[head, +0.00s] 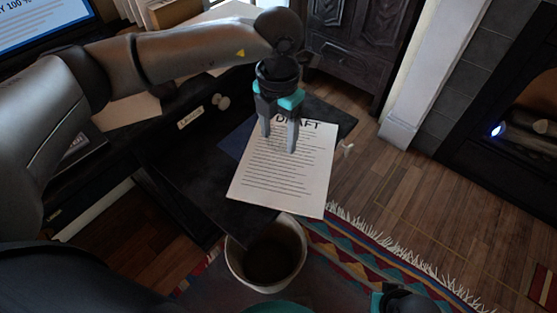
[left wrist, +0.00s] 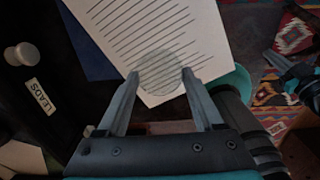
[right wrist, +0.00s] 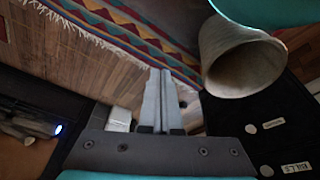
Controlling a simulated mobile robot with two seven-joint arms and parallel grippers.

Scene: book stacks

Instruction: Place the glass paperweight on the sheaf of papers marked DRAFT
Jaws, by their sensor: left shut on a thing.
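The sheaf marked DRAFT (head: 283,183) is white with printed lines and lies on a dark pulled-out surface of the desk. My left gripper (head: 279,145) points down over its upper part, just below the heading. In the left wrist view my left gripper (left wrist: 160,78) is shut on the glass paperweight (left wrist: 160,72), a clear round disc between the fingertips with the printed lines showing through. I cannot tell whether the glass touches the paper. In the right wrist view my right gripper (right wrist: 161,100) is shut and empty, its fingers together, away from the sheaf.
A dark blue folder (head: 236,143) lies partly under the sheaf. A pale waste bin (head: 265,255) stands below the near edge, by a patterned rug (head: 365,262). A drawer label (head: 190,118) and knob are at left. A carved dark cabinet (head: 365,40) and a fireplace stand beyond.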

